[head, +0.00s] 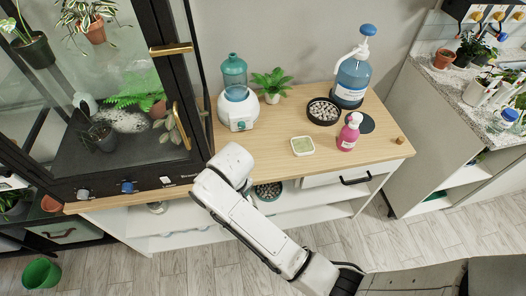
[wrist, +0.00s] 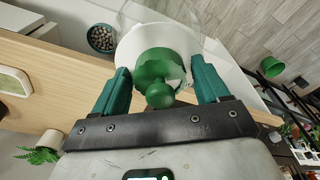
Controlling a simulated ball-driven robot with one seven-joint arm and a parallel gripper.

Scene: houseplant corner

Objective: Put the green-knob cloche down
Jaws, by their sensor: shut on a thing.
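The green-knob cloche shows in the wrist view, with its green top and round knob (wrist: 160,94) between my fingers and a pale, see-through dome (wrist: 162,36) beyond. My gripper (wrist: 161,84) is shut on the cloche at its green top. The cloche overlaps the front edge of the wooden bench top (wrist: 72,75) in this view; its lower rim is unclear, and I cannot tell whether it touches anything. In the head view my arm hides the gripper and cloche near the front of the bench top (head: 270,150).
On the bench stand a green-capped humidifier (head: 235,90), a fern (head: 271,85), a pebble tray (head: 323,111), a white square dish (head: 303,146), a pink bottle (head: 349,132) and a blue pump jug (head: 351,82). A dark glass cabinet (head: 170,49) borders the left. A pebble bowl (wrist: 102,38) sits lower down.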

